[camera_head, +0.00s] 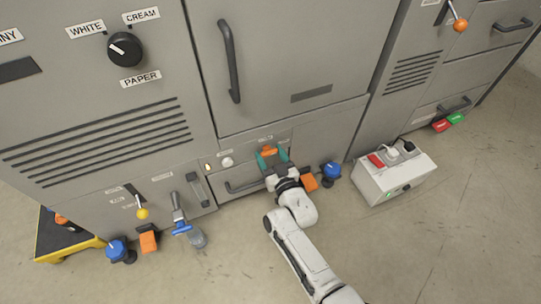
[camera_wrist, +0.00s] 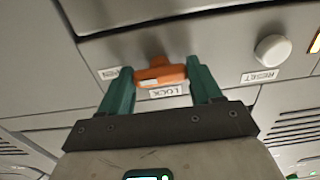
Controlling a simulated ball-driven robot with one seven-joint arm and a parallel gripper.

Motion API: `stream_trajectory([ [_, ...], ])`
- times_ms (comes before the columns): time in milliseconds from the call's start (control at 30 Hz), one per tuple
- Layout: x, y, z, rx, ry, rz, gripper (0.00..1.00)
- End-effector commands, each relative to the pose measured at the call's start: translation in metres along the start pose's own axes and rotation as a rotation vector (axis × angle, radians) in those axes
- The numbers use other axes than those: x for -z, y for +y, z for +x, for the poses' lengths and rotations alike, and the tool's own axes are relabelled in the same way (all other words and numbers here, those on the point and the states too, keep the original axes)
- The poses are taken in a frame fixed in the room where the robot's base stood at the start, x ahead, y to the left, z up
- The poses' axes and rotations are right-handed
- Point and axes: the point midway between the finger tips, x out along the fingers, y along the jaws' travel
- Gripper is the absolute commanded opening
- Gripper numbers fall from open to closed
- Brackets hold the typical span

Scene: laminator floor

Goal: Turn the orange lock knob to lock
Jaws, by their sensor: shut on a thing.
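The orange lock knob (camera_head: 268,150) sits on the grey panel of a low drawer, and it also shows in the wrist view (camera_wrist: 160,73). Its bar lies roughly level across the wrist picture. A pale mark shows near its left end there. My gripper (camera_head: 272,153) has its green fingers on either side of the bar, and in the wrist view (camera_wrist: 159,72) they press on its two ends. A LOCK label (camera_wrist: 167,91) appears upside down below the knob in the wrist view. Another label (camera_wrist: 109,73) at its left is partly hidden by a finger.
A white button (camera_wrist: 273,50) with a RESET label is right of the knob in the wrist view. A drawer handle (camera_head: 243,187) lies below the panel. A blue knob (camera_head: 331,170) and a grey switch box (camera_head: 392,180) stand to the right. Open floor lies in front.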

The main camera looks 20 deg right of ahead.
Motion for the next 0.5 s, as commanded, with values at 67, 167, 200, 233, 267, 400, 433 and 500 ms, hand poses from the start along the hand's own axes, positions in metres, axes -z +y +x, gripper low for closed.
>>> stream_trajectory([
  [67, -0.0002, -0.0001, -0.0002, 0.0, 0.0, 0.0, 0.35],
  [167, -0.0001, -0.0001, -0.0002, 0.0, 0.0, -0.001, 0.33],
  [200, -0.0001, -0.0001, -0.0002, 0.0, 0.0, -0.004, 0.33],
  [233, -0.0001, -0.0001, -0.0002, 0.0, 0.0, -0.006, 0.33],
  [267, 0.0, -0.0002, -0.0002, 0.0, -0.001, -0.01, 0.33],
  [400, 0.0004, -0.0001, -0.0002, 0.0, -0.001, -0.047, 0.33],
  [433, 0.0005, 0.0, -0.0002, 0.0, -0.002, -0.059, 0.33],
  [500, 0.0007, 0.0003, -0.0003, 0.0, -0.002, -0.096, 0.33],
])
